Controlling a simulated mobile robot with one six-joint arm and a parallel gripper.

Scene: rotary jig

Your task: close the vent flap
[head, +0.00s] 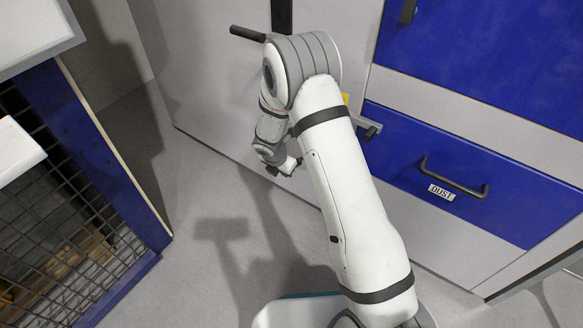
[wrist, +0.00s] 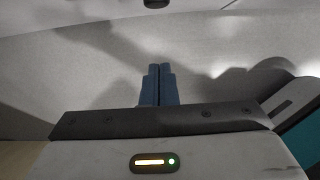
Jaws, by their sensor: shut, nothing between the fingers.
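I cannot pick out the vent flap with certainty in either view. In the head view, a blue front panel (head: 400,165) with a dark bar handle (head: 455,178) and a "DUST" label (head: 441,193) sits low in the grey cabinet. It looks flush with the cabinet face. My gripper (head: 284,170) hangs low, left of this panel and in front of the grey cabinet face, partly hidden by my arm. In the wrist view, the blue fingers of my gripper (wrist: 159,70) are together, with nothing between them. A pale grey surface fills the background there.
A dark lever handle (head: 248,33) sticks out at the cabinet's upper left. A grey latch-like part (head: 370,129) shows beside my arm. A blue-framed mesh cage (head: 153,245) stands at left. Open grey floor (head: 205,190) lies between cage and cabinet.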

